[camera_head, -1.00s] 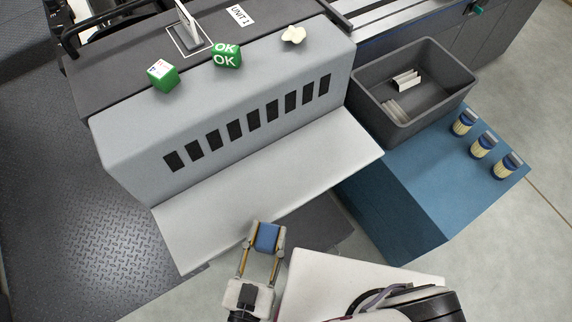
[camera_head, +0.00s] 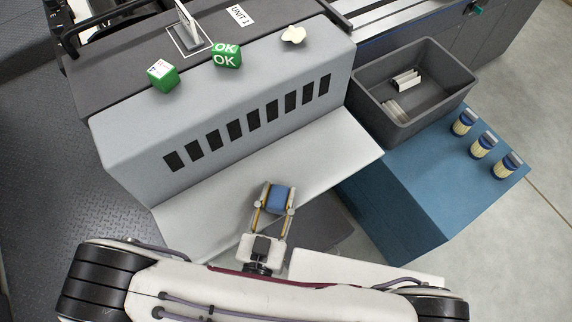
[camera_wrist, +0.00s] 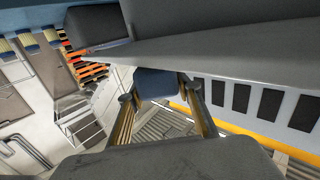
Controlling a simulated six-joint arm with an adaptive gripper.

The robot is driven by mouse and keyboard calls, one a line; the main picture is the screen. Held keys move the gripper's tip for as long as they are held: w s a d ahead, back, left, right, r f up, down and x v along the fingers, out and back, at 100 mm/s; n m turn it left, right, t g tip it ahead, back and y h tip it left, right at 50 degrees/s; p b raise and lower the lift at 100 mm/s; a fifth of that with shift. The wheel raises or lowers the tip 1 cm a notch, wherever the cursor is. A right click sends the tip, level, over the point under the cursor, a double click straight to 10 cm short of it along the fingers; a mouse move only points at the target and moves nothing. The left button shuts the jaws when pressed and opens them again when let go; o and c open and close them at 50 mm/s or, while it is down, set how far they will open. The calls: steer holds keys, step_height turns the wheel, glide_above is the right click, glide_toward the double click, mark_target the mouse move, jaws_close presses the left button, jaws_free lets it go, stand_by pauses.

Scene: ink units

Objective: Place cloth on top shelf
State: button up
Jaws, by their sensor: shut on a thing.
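My gripper (camera_head: 278,196) is shut on a small blue folded cloth (camera_head: 279,203), held between its two fingertips. In the wrist view the blue cloth (camera_wrist: 156,84) shows between the fingertips of my gripper (camera_wrist: 158,92). In the head view both overlap the light grey lower ledge (camera_head: 335,150) of the printing unit; whether the cloth touches it, I cannot tell. The unit's dark upper surface (camera_head: 130,72) lies further back and higher, beyond the slotted grey front. A crumpled cream piece (camera_head: 293,35) lies at the right of the upper level.
Two green cubes (camera_head: 163,75) (camera_head: 227,55) and an upright plate (camera_head: 188,20) stand on the upper level. The ledge's right part is clear.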

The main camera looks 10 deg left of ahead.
mark_target(274, 209)
steer(key=shift+w, duration=2.3)
steer(key=shift+w, duration=0.1)
steer(key=shift+w, duration=1.75)
steer(key=shift+f, duration=0.15)
steer(key=shift+f, duration=0.1)
steer(key=o, duration=0.9)
steer(key=shift+s, duration=0.1)
steer(key=shift+s+r, duration=0.2)
steer(key=shift+s, duration=2.8)
steer(key=shift+s+r, duration=0.2)
steer(key=shift+s, duration=2.75)
steer(key=shift+a, duration=0.15)
